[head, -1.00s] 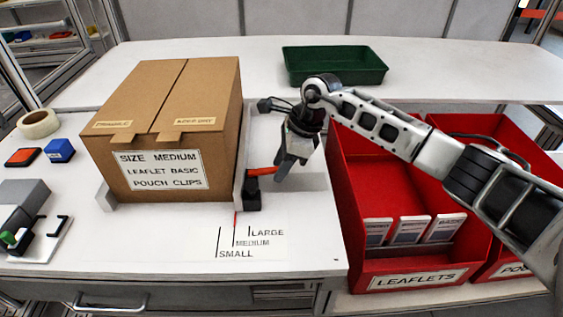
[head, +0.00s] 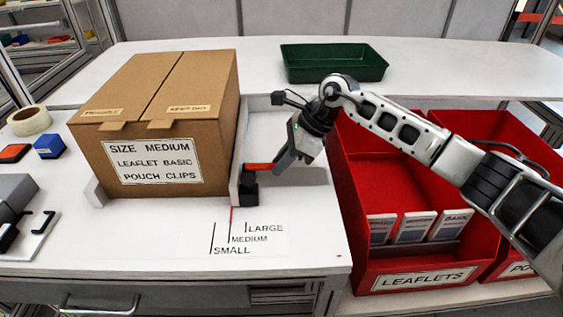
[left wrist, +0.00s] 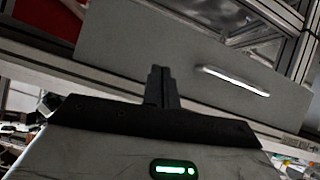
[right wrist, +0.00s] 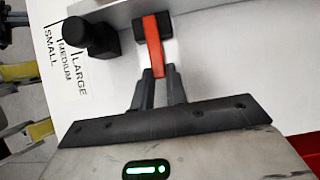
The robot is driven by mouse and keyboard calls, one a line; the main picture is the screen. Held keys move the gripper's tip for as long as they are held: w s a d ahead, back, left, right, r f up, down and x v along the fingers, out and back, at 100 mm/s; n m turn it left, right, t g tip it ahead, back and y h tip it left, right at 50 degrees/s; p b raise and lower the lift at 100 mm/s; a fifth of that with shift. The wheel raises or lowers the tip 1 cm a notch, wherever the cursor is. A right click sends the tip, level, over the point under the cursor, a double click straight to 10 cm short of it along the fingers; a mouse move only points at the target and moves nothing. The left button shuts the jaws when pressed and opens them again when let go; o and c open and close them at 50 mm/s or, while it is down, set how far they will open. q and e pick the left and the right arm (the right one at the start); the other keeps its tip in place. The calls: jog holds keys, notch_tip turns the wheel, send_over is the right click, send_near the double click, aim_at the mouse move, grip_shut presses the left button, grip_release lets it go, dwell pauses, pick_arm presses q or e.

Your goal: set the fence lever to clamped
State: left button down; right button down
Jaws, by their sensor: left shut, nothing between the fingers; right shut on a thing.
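The red-orange fence lever (head: 259,168) sticks out to the right from a black block (head: 249,190) at the near end of the grey fence (head: 240,150). In the right wrist view the lever (right wrist: 153,45) runs from its black mount toward my fingers. My right gripper (head: 280,162) is shut on the lever's free end, and its fingertips (right wrist: 160,73) hide that tip. My left gripper (left wrist: 160,85) is shut and empty in the left wrist view, in front of a grey drawer front. It is not in the head view.
A cardboard box (head: 155,125) stands just left of the fence. A red pointer line (head: 231,214) lines up near the MEDIUM mark. Red bins (head: 400,180) stand on the right, and a green tray (head: 335,63) at the back.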

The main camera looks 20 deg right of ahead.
jog(key=c, duration=1.4)
grip_release()
jog(key=v, duration=1.6)
jog(key=shift+b, duration=0.35)
